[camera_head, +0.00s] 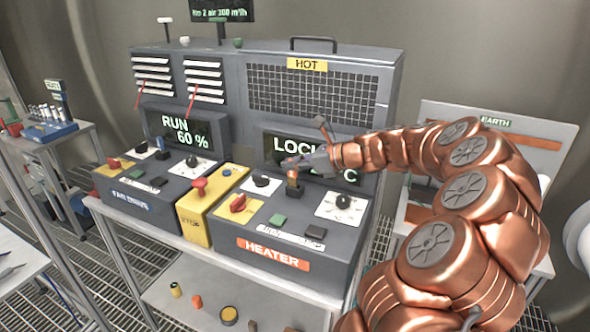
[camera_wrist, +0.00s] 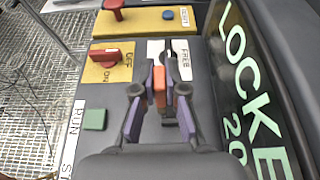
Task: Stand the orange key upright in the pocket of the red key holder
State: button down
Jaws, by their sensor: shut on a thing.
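The orange key (camera_wrist: 159,86) is between my gripper's fingertips (camera_wrist: 160,80) in the wrist view, close above the dark heater panel. In the head view my gripper (camera_head: 293,167) is over the back of the heater panel (camera_head: 283,232), with the key (camera_head: 292,175) below the fingers. A dark block (camera_wrist: 169,110) shows close to the key in the wrist view; I cannot tell whether the key touches it or sits in it. I cannot make out the red key holder for certain; a small red thing (camera_head: 13,129) is on the far left bench.
Near the key are a black knob (camera_wrist: 175,62) on a white plate, a red switch (camera_wrist: 105,55) and a green button (camera_wrist: 95,119). The "LOCKED" display (camera_wrist: 255,95) stands close on the right there. A red stop button (camera_head: 199,184) rises from the yellow box.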

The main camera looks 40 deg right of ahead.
aim_at(295, 174)
jog(key=shift+w+d+f+p, duration=0.15)
jog(key=shift+d+f+p, duration=0.05)
jog(key=shift+f+p, duration=0.3)
jog(key=shift+w+d+f+p, duration=0.1)
jog(key=shift+d+f+p, duration=0.1)
jog(key=shift+f+p, duration=0.35)
jog(key=shift+w+d+f+p, duration=0.2)
jog(key=shift+f+p, duration=0.1)
jog(key=shift+f, duration=0.35)
jog(key=shift+f, duration=0.1)
jog(key=c, duration=1.2)
grip_release()
jog(key=shift+f, duration=0.1)
jog(key=shift+f+b, duration=0.1)
jog(key=shift+b, duration=0.3)
